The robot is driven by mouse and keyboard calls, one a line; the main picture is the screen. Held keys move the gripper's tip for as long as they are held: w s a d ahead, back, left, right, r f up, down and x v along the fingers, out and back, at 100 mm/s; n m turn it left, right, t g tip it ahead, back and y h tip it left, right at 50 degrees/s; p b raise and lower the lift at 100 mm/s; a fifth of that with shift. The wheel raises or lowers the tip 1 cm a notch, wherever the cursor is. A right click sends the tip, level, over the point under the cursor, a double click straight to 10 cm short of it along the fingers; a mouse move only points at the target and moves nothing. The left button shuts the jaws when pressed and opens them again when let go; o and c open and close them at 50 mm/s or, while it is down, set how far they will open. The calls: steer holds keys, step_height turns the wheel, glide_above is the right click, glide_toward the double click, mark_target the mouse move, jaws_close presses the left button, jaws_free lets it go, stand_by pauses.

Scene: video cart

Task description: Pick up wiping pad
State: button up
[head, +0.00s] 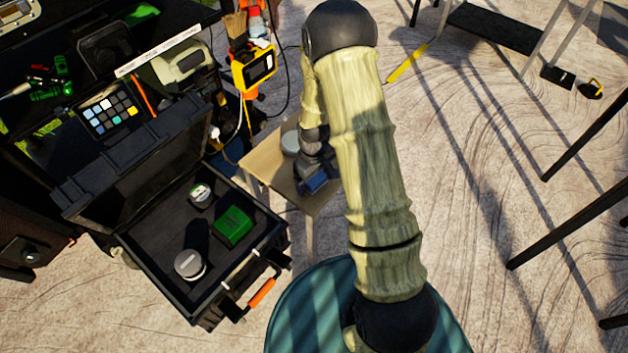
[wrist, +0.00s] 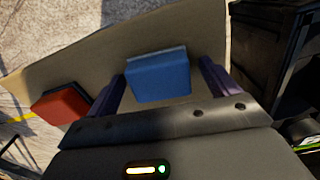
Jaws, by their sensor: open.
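A blue block-shaped pad (wrist: 158,80) with a thin grey layer along its far edge lies on a small tan table; it looks like the wiping pad. In the head view, a blue patch (head: 316,182) shows beside my gripper on that table. My gripper (wrist: 162,72) is open, with one purple finger on each side of the blue pad. Gaps show between the pad and the fingers in the wrist view. Whether the fingertips touch the table cannot be told. A red block (wrist: 60,103) lies to the left, outside the left finger.
The tan table (head: 262,166) is small, with edges close by. An open black case (head: 140,252) stands at its left, holding a green box (head: 232,227) and round items. A cart (head: 60,135) crowded with gear is behind it.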

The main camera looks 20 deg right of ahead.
stand_by(0.3)
steer(key=c, duration=1.1)
steer(key=shift+o, duration=0.2)
step_height(320, 180, up, 10)
steer(key=p, duration=0.3)
steer(key=shift+o, duration=0.8)
steer(key=m, duration=0.2)
steer(key=w+f+m, duration=0.1)
steer(key=m, duration=0.1)
steer(key=w+m, duration=0.1)
steer(key=m, duration=0.1)
steer(key=shift+w+f, duration=0.15)
steer(key=shift+f, duration=0.25)
steer(key=shift+c, duration=0.4)
